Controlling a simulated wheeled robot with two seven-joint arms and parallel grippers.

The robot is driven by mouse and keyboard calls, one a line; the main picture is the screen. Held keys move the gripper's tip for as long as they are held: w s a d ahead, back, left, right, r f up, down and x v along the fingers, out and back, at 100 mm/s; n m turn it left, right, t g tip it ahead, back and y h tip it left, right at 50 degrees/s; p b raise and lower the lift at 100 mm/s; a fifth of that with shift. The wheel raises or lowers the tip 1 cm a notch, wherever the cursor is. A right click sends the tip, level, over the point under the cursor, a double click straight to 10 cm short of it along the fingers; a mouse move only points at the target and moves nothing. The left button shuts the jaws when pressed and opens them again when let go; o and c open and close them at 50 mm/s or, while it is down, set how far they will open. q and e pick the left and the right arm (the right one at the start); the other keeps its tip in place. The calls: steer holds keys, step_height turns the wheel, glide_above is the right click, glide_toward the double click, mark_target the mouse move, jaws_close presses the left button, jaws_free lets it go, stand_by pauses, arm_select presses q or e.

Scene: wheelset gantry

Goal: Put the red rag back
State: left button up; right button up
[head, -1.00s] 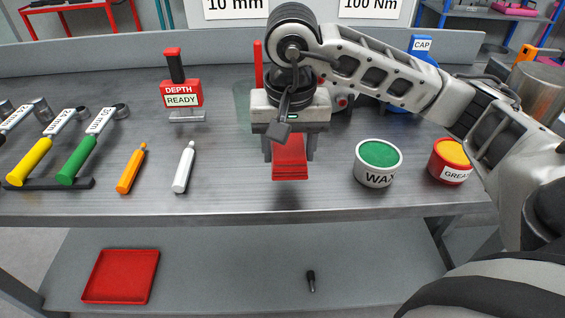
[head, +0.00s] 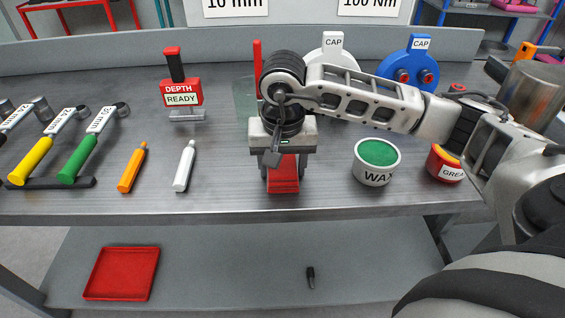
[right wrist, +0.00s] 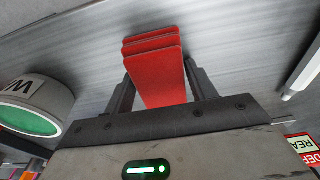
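The red rag (head: 284,181) is a folded, layered red strip below my right gripper (head: 284,173), near the front of the metal bench. In the right wrist view the rag (right wrist: 155,72) lies between the two dark fingers of the gripper (right wrist: 160,68), which close on its sides. I cannot tell whether the rag touches the bench top. The gripper body hides the rag's far end in the head view. My left gripper is not in view.
A green wax tin (head: 377,165) and a grease tin (head: 445,164) stand to the right. White (head: 182,166) and orange (head: 132,168) markers lie left. A red tray (head: 121,273) lies on the lower shelf.

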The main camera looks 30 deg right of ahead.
mark_target(282, 168)
steer(key=o, duration=0.3)
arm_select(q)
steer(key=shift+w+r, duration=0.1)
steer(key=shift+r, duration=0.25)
arm_select(e)
steer(key=shift+r, duration=0.1)
steer(key=shift+r+p, duration=0.2)
steer(key=shift+p, duration=0.1)
steer(key=shift+r, duration=0.4)
arm_select(q)
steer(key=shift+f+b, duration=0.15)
steer(key=shift+b, duration=0.15)
arm_select(e)
steer(key=r, duration=0.3)
steer(key=s+r, duration=0.1)
steer(key=r, duration=0.7)
steer(key=shift+s+a, duration=0.15)
steer(key=shift+a, duration=0.2)
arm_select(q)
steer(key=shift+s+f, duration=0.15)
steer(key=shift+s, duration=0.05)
